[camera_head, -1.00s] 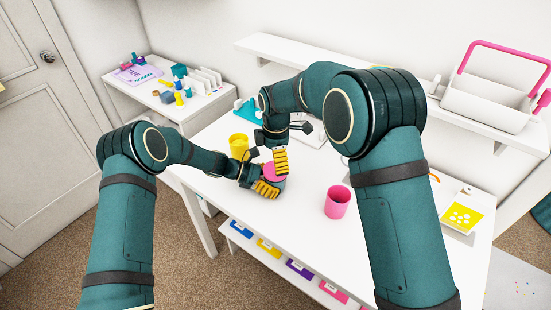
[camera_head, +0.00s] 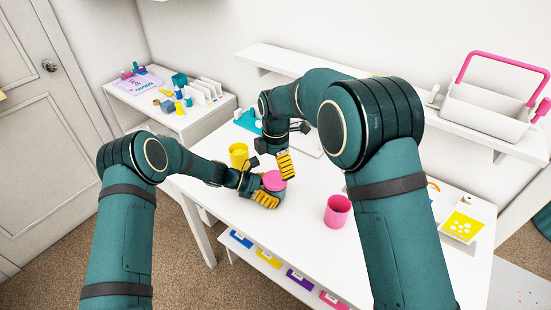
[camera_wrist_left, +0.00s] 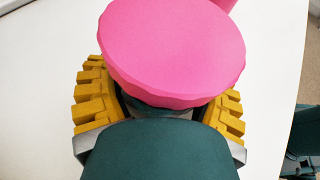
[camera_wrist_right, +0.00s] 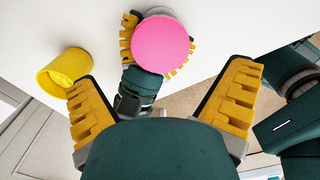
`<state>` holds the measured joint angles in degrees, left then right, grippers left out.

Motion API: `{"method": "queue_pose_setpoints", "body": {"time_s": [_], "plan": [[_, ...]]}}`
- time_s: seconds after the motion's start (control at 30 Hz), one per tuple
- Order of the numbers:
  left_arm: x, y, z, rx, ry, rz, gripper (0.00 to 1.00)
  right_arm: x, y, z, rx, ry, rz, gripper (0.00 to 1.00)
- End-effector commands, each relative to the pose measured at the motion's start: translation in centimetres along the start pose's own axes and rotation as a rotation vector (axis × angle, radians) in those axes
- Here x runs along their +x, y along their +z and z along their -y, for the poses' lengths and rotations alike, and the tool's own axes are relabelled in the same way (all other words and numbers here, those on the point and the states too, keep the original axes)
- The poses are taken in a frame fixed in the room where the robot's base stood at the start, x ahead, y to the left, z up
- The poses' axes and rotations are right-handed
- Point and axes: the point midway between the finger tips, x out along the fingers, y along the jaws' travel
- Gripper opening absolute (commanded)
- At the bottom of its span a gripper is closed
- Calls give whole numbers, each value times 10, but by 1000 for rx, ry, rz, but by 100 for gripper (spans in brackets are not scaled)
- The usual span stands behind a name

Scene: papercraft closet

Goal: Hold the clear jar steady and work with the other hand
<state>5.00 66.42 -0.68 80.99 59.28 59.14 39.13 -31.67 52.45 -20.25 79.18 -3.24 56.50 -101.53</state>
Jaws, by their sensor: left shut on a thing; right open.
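The jar stands on the white table with a round pink lid (camera_head: 274,180) on top. The lid hides most of the jar in the left wrist view, where it fills the upper middle (camera_wrist_left: 172,50). My left gripper (camera_head: 264,196) is shut on the jar below the lid, its yellow fingers on both sides. My right gripper (camera_head: 285,165) is open and empty, above and just beside the lid, apart from it. In the right wrist view the lid (camera_wrist_right: 161,44) shows ahead, beyond the spread fingers.
A yellow cup (camera_head: 238,155) stands left of the jar and a pink cup (camera_head: 337,210) right of it. A white caddy with a pink handle (camera_head: 490,97) sits on the wall shelf. A yellow card (camera_head: 461,226) lies at the table's right. The front tabletop between is clear.

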Motion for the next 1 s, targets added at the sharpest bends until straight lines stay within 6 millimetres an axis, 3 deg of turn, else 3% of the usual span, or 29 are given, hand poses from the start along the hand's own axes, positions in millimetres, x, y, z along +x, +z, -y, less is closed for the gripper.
{"method": "queue_pose_setpoints", "body": {"time_s": [0.2, 0.4, 0.8, 0.87, 1.0], "plan": [[0, 0, 0, 1, 0, 1, 0, 34, 0, 1, 1, -4, 0, 100], [0, 0, 0, 0, 0, 1, 0, 55, 0, 0, 2, -2, 0, 100], [0, 0, 0, 0, 0, 0, 0, 61, 0, 0, 2, 0, 0, 100], [0, 0, 0, 0, 0, 0, 0, 61, 0, 0, 2, 0, 0, 82], [0, 0, 0, 0, 0, 0, 0, 61, 0, 0, 2, 0, 0, 33]]}}
